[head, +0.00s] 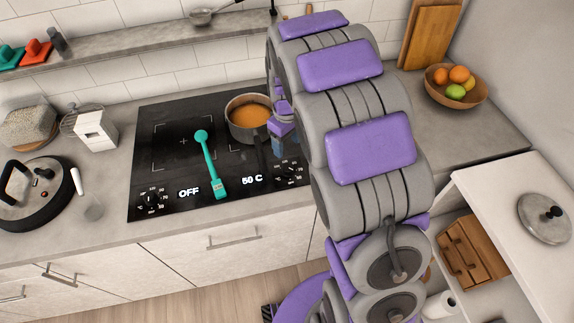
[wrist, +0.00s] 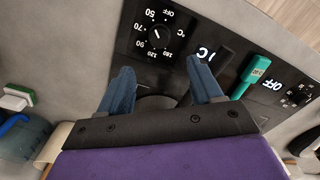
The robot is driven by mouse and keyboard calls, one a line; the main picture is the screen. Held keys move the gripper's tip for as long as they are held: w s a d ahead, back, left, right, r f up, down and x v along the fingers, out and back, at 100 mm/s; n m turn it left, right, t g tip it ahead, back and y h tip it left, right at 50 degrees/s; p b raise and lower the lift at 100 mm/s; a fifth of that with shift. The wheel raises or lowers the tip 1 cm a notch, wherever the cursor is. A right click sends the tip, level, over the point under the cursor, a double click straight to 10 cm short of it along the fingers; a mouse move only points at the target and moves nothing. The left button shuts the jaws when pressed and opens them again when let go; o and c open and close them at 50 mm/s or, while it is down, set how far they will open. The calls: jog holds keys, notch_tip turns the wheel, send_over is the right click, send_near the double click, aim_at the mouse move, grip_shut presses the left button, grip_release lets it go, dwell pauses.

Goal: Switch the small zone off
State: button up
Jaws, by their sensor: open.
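The black cooktop (head: 150,165) has two knobs. The right knob (head: 286,170) is beside a lit "50 C" readout (head: 252,181); the left knob (head: 152,202) is beside "OFF" (head: 188,192). A pot (head: 245,132) of orange liquid stands at the back right of the cooktop. My gripper (head: 288,145) is at the cooktop's right side, partly hidden by my arm. In the wrist view my gripper (wrist: 163,84) is open, its blue fingers apart with nothing gripped. The right knob (wrist: 157,32) lies beyond the fingertips, not touched. I cannot tell which zone is smaller.
A teal utensil (head: 208,163) lies across the cooktop. A lidded black pan (head: 38,195) and a white box (head: 96,130) stand to the left. A fruit bowl (head: 455,90) is at the back right. An open cabinet (head: 470,248) is at the lower right.

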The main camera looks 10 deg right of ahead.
aim_at(287, 167)
notch_tip(287, 167, down, 11)
jog(key=shift+b, duration=0.85)
jog(key=c, duration=1.1)
